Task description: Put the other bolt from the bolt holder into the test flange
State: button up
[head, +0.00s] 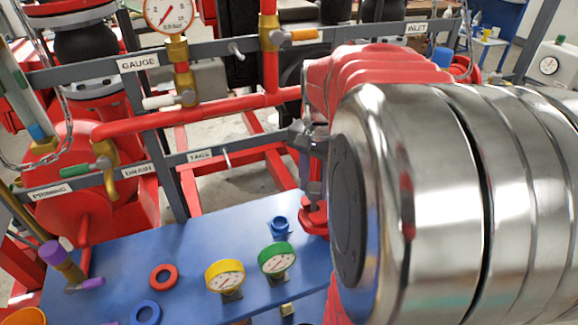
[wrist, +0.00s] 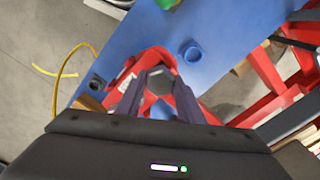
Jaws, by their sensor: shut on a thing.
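My gripper (head: 313,180) points down at the right of the blue bench, partly hidden behind my arm. In the wrist view its two dark fingers (wrist: 156,98) are closed on the bolt (wrist: 158,80), whose grey six-sided head shows between them. Below and around the fingers is a red piece that looks like the test flange (head: 315,217); it also shows in the wrist view (wrist: 150,57) with a white label. Whether the bolt touches it or sits in a hole is hidden by the fingers. I cannot clearly make out the bolt holder.
A blue round cup (head: 280,227) stands close by on the blue bench (head: 190,252). Green (head: 276,258) and yellow (head: 225,276) gauges, a red ring (head: 163,277) and a blue ring (head: 145,313) are nearby. Red pipes and a grey TAGS rail (head: 205,155) run behind.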

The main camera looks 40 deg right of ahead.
aim_at(314, 198)
jog(key=shift+f, duration=2.35)
dwell(0.6)
jog(key=o, duration=1.2)
jog(key=shift+c, duration=0.2)
jog(key=shift+r, duration=0.15)
notch_tip(314, 198, up, 14)
jog(key=shift+f, duration=0.25)
